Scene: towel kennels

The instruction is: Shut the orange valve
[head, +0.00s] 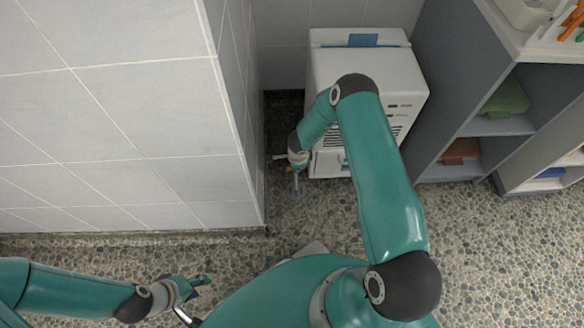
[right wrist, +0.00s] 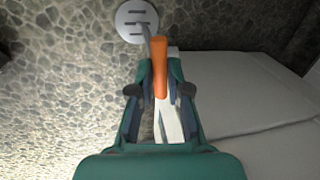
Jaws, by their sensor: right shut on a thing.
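The orange valve (right wrist: 160,68) shows in the right wrist view as an upright orange lever between my fingertips. My right gripper (right wrist: 160,88) is shut on it, with one finger on each side. In the head view, my right gripper (head: 297,164) reaches down into the gap between the tiled wall and the white appliance, and only a speck of orange shows there. My left gripper (head: 197,286) is low at the left of the head view, empty, far from the valve, with its fingers seeming apart.
A white appliance (head: 345,75) stands right of the gap. A tiled wall corner (head: 235,130) closes the left side. A round drain cover (right wrist: 137,20) lies on the pebbled floor past the valve. Grey shelves (head: 500,126) stand at right. The floor at lower right is clear.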

